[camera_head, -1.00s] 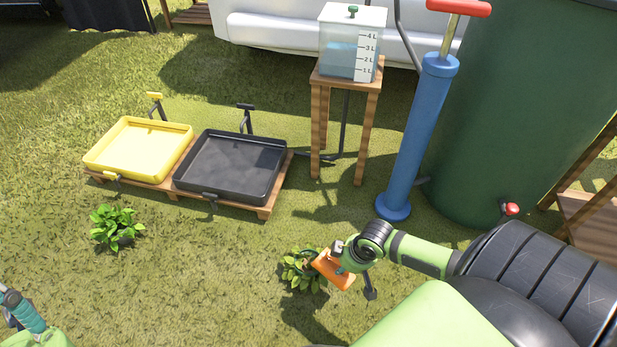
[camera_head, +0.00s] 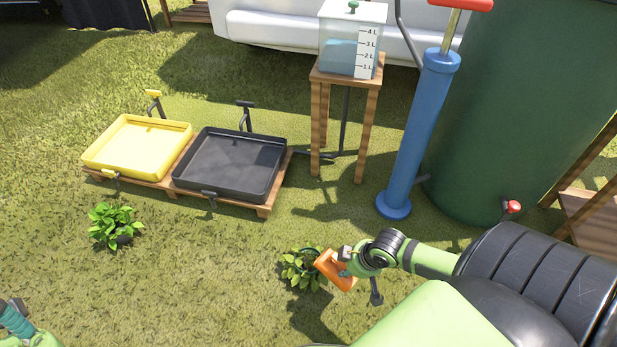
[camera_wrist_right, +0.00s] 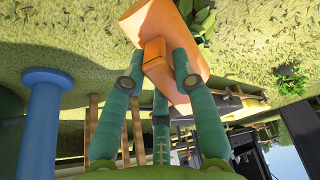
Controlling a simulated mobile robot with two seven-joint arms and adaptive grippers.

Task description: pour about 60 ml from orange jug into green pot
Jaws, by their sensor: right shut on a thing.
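The orange jug (camera_head: 335,270) is held in my right gripper (camera_head: 350,262), low over the grass and tilted. Its left end is close beside a leafy plant (camera_head: 302,268); any pot under these leaves is mostly hidden, and I cannot tell its colour. In the right wrist view, the teal fingers of my right gripper (camera_wrist_right: 158,62) close on the handle of the orange jug (camera_wrist_right: 152,22), with leaves just beyond it. The jug's mouth and contents are hidden, and no liquid stream shows. My left gripper (camera_head: 15,318) is partly cut off at the bottom left corner.
A second plant (camera_head: 115,224) stands left on the grass. A yellow tray (camera_head: 92,160) and a black tray (camera_head: 228,193) rest on a wooden pallet. A water tank (camera_head: 340,55) on a wooden stand, a blue pump (camera_head: 415,135) and a large green barrel (camera_head: 510,110) stand behind.

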